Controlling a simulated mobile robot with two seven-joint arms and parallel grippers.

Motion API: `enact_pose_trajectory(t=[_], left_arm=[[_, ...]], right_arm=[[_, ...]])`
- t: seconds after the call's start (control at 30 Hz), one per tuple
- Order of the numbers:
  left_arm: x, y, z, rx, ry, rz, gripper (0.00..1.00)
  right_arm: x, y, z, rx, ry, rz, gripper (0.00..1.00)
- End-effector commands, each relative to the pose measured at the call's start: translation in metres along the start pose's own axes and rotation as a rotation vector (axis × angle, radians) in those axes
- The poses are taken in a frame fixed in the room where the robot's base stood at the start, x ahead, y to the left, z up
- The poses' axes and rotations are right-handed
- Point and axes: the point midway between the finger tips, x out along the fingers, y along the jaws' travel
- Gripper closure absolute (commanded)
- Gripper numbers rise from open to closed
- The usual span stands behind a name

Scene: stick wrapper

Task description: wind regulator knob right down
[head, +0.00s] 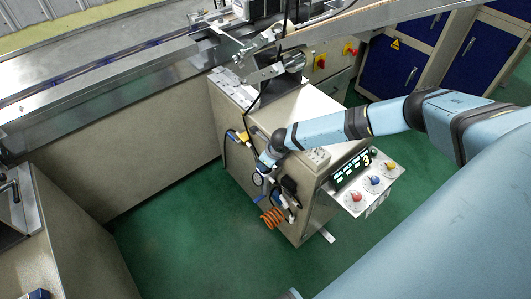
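My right arm reaches in from the right across the beige machine cabinet (222,118). My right gripper (262,180) points down at the cabinet's left side, close to the pneumatic fittings there. A small black unit (290,186), which looks like the air regulator, sits on that side just right of the gripper. Its knob is too small to pick out, and I cannot tell whether the gripper touches it. The fingers are too small to tell open from shut. My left gripper is not in view.
An orange coiled hose (272,217) hangs below the fittings, and a black cable runs down past them. A panel with red, blue and yellow knobs (373,180) and a lit display (350,169) juts out at the right. Green floor (180,240) lies open to the left.

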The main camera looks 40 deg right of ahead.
Motion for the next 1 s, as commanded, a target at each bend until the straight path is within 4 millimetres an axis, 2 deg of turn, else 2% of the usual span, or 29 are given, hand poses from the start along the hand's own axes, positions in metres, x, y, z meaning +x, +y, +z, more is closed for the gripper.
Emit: enact_pose_trajectory(t=[0.27, 0.3, 0.4, 0.77, 0.87, 1.0], left_arm=[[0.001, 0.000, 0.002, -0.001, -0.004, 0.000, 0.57], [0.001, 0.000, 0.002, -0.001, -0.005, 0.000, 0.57], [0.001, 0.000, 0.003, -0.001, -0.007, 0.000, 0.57], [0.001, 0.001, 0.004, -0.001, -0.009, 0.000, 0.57], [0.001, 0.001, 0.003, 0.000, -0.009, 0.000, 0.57], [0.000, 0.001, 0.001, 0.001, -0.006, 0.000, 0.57]], right_arm=[[0.001, 0.002, -0.003, 0.000, 0.006, 0.002, 0.82], [0.001, 0.002, -0.003, 0.000, 0.006, 0.002, 0.54], [0.001, 0.001, -0.002, 0.000, 0.005, 0.001, 0.33], [-0.006, 0.000, -0.001, 0.000, 0.002, 0.000, 0.33], [-0.020, -0.001, 0.000, -0.001, 0.001, 0.000, 0.33], [-0.050, -0.001, 0.000, -0.001, 0.000, 0.000, 0.33]])
